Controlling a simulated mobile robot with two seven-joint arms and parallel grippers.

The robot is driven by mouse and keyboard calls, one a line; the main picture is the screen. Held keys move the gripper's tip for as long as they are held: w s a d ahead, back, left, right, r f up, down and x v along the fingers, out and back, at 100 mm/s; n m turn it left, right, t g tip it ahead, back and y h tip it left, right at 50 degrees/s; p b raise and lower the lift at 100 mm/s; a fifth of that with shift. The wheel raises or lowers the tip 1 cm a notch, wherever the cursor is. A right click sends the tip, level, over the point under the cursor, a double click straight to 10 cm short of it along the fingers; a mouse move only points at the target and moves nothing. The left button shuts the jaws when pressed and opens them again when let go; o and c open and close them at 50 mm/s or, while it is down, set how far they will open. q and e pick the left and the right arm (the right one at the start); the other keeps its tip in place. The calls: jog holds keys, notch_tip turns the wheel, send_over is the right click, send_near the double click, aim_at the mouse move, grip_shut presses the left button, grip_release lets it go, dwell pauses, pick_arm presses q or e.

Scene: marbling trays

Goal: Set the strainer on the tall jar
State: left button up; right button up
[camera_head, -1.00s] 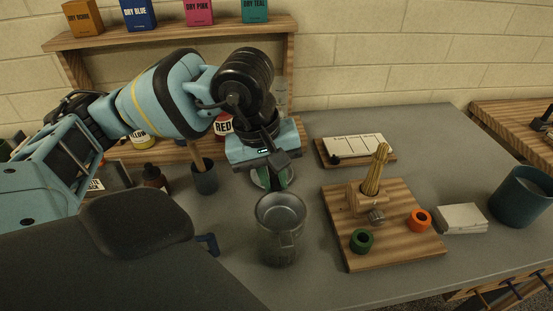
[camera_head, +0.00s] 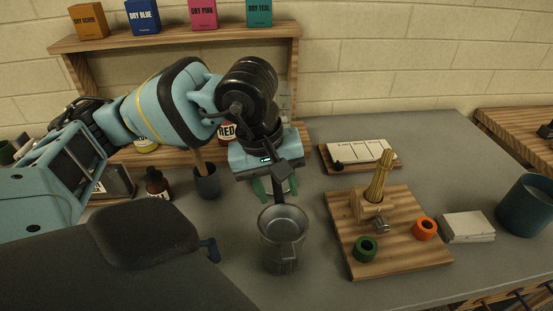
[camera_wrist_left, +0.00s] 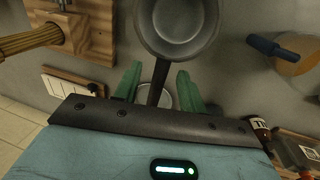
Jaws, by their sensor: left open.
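A grey metal vessel with a round open rim (camera_head: 282,258) stands upright in front of my left gripper. In the left wrist view it shows from above as a round grey bowl (camera_wrist_left: 180,42) with a dark handle (camera_wrist_left: 158,82) pointing toward my gripper. I cannot tell whether the strainer and the tall jar are separate pieces here. My left gripper (camera_head: 279,190) is open, with green fingers. In the wrist view the fingers (camera_wrist_left: 157,86) stand on either side of the handle, apart from it. A pale round rim (camera_wrist_left: 167,101) shows partly below the handle. My right gripper is out of view.
A wooden board (camera_head: 390,256) with a holder, a green ring (camera_head: 365,249) and an orange ring (camera_head: 424,229) lies to the right. White blocks (camera_head: 468,226) and a teal tub (camera_head: 526,204) are further right. A dark cup (camera_head: 207,183) stands left. A blue-handled tool (camera_head: 210,250) is partly hidden.

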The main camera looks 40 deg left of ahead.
pick_arm(q)
notch_tip(320, 180, up, 8)
jog(key=s+a, duration=0.1)
jog(key=shift+f, duration=0.15)
jog(key=shift+s, duration=0.1)
dwell(0.7)
